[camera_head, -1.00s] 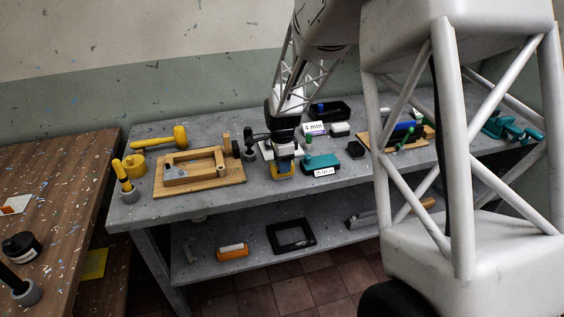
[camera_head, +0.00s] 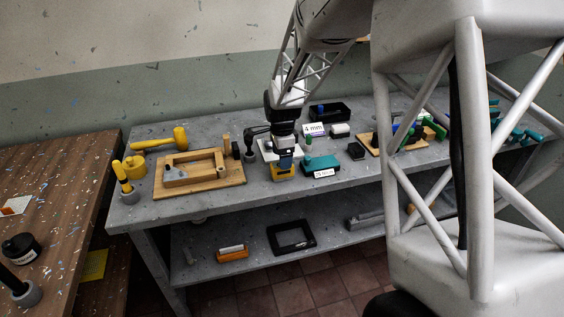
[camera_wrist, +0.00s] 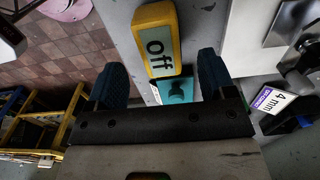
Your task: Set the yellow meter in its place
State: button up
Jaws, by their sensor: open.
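The yellow meter (camera_head: 283,172) lies near the front edge of the grey bench, partly hidden by my gripper in the head view. In the wrist view the meter (camera_wrist: 154,38) has a grey display reading "Off". My gripper (camera_wrist: 162,66) is open, with its two dark blue fingers spread wider than the meter. The meter's near end shows between the fingertips; I cannot tell how far above it they are. In the head view my gripper (camera_head: 284,158) is right over the meter. No place marked for the meter can be told for certain.
A teal box (camera_head: 321,165) stands close right of the meter. A wooden frame (camera_head: 198,173) lies to the left, and a "4 mm" sign (camera_head: 313,130) stands behind. A dark clamp-like tool (camera_head: 253,142) is behind left. A black frame (camera_head: 291,236) lies on the lower shelf.

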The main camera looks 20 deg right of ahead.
jog(key=shift+r, duration=2.35)
jog(key=shift+s+r, duration=0.4)
jog(key=s+a+r+n+t, duration=0.1)
jog(key=s+r+n, duration=0.2)
jog(key=s, duration=0.9)
jog(key=s+a+r+n, duration=0.1)
jog(key=s+r+n, duration=0.3)
jog(key=s+n, duration=0.5)
jog(key=s+a+r+n+t, duration=0.1)
jog(key=s+r+n, duration=0.3)
jog(key=s, duration=1.3)
jog(key=shift+a+n+t, duration=0.3)
jog(key=shift+n, duration=0.6)
